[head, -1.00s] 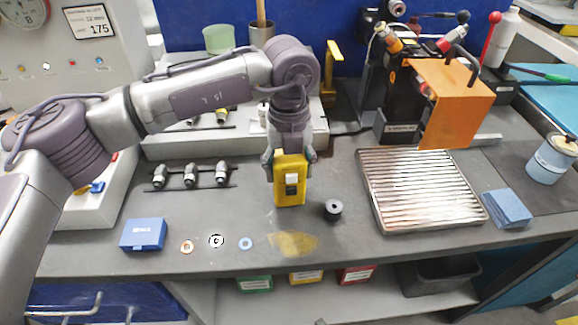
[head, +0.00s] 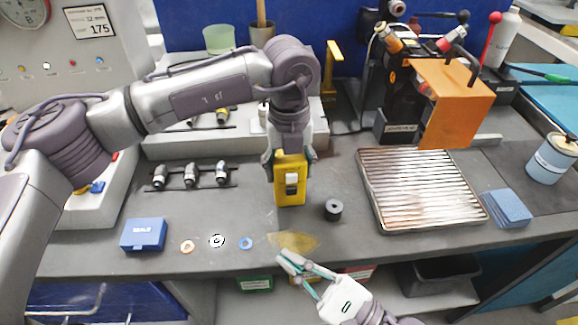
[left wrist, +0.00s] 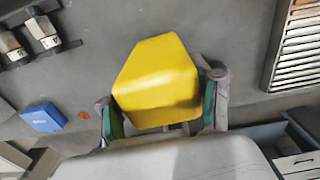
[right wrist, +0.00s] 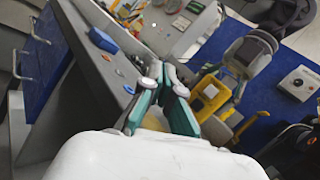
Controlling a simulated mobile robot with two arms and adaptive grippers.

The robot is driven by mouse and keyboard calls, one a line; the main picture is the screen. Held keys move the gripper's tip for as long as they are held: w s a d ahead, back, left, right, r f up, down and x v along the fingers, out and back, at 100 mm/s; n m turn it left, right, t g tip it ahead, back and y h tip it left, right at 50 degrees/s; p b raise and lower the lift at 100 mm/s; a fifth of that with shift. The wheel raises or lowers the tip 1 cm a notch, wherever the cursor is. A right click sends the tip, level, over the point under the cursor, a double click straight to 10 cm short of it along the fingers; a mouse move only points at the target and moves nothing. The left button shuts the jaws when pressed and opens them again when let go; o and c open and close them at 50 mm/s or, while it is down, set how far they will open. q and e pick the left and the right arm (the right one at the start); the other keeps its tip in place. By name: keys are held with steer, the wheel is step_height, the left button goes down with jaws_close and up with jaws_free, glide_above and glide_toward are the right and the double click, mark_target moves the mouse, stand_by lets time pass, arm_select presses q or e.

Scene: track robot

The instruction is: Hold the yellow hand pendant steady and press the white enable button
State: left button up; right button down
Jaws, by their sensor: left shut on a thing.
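The yellow hand pendant (head: 281,194) hangs upright in my left gripper (head: 290,158) above the middle of the bench. Its front carries a white enable button (head: 292,180). My left gripper is shut on the pendant's sides; in the left wrist view the pendant's yellow end (left wrist: 158,80) fills the space between the fingers. My right gripper (head: 287,260) is at the bench's front edge, below the pendant and apart from it. Its fingertips are drawn together and hold nothing. In the right wrist view the pendant (right wrist: 210,98) is beyond and to the right of the fingertips.
A black cylinder (head: 333,209) stands right of the pendant. A ribbed metal tray (head: 375,226) is farther right. A blue box (head: 143,234) and several small rings lie near the front edge at left. A yellow patch (head: 294,241) marks the bench below the pendant.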

step_height(320, 180, up, 3)
steer(key=w+d+t, duration=0.1)
steer(key=d, duration=0.1)
glide_toward(276, 173)
steer(key=shift+w+a+r, duration=0.2)
steer(key=shift+a+r, duration=0.05)
steer(key=shift+a, duration=0.3)
steer(key=shift+w+a+r, duration=0.25)
steer(key=shift+a, duration=0.35)
steer(key=shift+w+a+r, duration=0.2)
steer(key=shift+a+r, duration=0.05)
steer(key=shift+a, duration=0.3)
steer(key=shift+w, duration=0.15)
steer(key=shift+w, duration=0.3)
steer(key=shift+w+a, duration=0.1)
steer(key=shift+w, duration=0.35)
stand_by(0.6)
steer(key=shift+s, duration=0.95)
